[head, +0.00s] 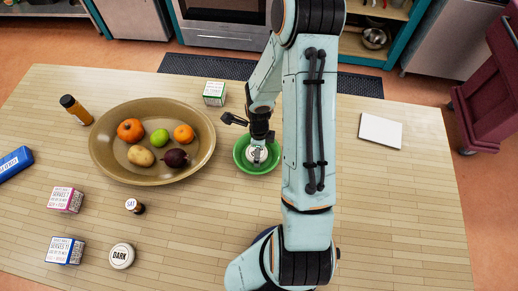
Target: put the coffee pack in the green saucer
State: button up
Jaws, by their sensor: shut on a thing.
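The green saucer (240,161), a round bowl-like dish, stands on the table just left of my arm. My gripper (258,142) points down over it and is shut on a small pale, round-topped item with dark marks, which I take for the coffee pack (255,155). The pack is inside the saucer's outline. I cannot tell whether it touches the saucer's bottom. The gripper hides part of the pack, and my arm is close to the saucer's right side.
A large brown bowl (103,163) of fruit and vegetables stands left of the saucer. A green-and-white box (214,94) is behind. The table's right side is mostly clear around a white slab (381,130).

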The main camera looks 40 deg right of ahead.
jog(key=o, duration=0.9)
jog(key=shift+o, duration=0.2)
notch_tip(320, 180, up, 12)
jog(key=s+a+r+n, duration=0.6)
jog(key=a+n, duration=0.1)
jog(key=n, duration=0.7)
jog(key=s+a+r+n, duration=0.6)
jog(key=s+n, duration=0.1)
jog(key=n, duration=0.7)
jog(key=shift+s+a+y, duration=0.25)
jog(key=shift+a+y, duration=0.1)
jog(key=shift+y, duration=0.05)
